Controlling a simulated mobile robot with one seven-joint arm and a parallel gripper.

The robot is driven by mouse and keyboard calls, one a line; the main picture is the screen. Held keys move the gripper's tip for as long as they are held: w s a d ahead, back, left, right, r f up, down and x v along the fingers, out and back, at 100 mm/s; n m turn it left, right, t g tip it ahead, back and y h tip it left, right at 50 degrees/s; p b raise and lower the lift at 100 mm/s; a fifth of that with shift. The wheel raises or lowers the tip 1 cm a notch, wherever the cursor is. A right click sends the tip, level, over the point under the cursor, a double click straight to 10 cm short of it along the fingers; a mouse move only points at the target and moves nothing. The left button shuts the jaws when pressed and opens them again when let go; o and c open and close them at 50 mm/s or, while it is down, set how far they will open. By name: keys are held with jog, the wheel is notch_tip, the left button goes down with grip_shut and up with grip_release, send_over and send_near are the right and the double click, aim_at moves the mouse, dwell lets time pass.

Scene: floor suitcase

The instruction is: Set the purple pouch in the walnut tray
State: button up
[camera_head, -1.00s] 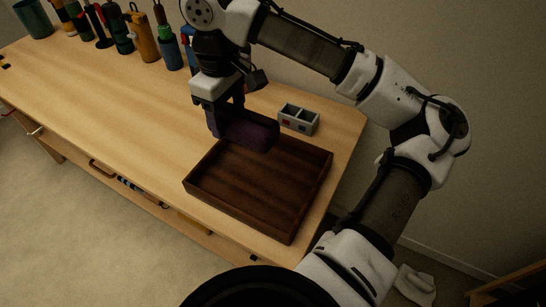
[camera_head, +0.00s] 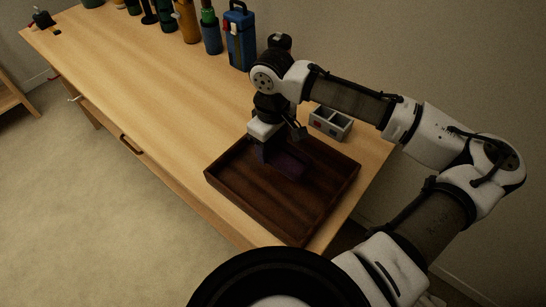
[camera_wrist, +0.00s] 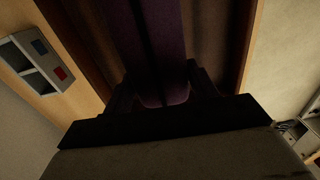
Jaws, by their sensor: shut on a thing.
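The purple pouch (camera_head: 288,166) is inside the walnut tray (camera_head: 300,232), near its back side, low down by the tray floor. I cannot tell if it touches the floor. My gripper (camera_head: 268,155) reaches down into the tray from above and is shut on the pouch. In the wrist view the pouch (camera_wrist: 155,45) runs up between the two dark fingers (camera_wrist: 160,88), with the tray's brown floor and walls on both sides. The front part of the tray is empty.
A small grey two-compartment box (camera_head: 331,122) stands just behind the tray; it also shows in the wrist view (camera_wrist: 38,62). A blue case (camera_head: 239,38) and several bottles (camera_head: 187,22) line the back of the wooden table (camera_head: 150,90). The table's middle is clear.

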aim_at(273, 160)
jog(key=shift+f, duration=3)
jog(key=o, duration=1)
jog(key=shift+f, duration=0.1)
jog(key=shift+o, duration=0.2)
notch_tip(273, 160, up, 12)
jog(key=shift+r+b, duration=0.15)
jog(key=shift+b, duration=0.35)
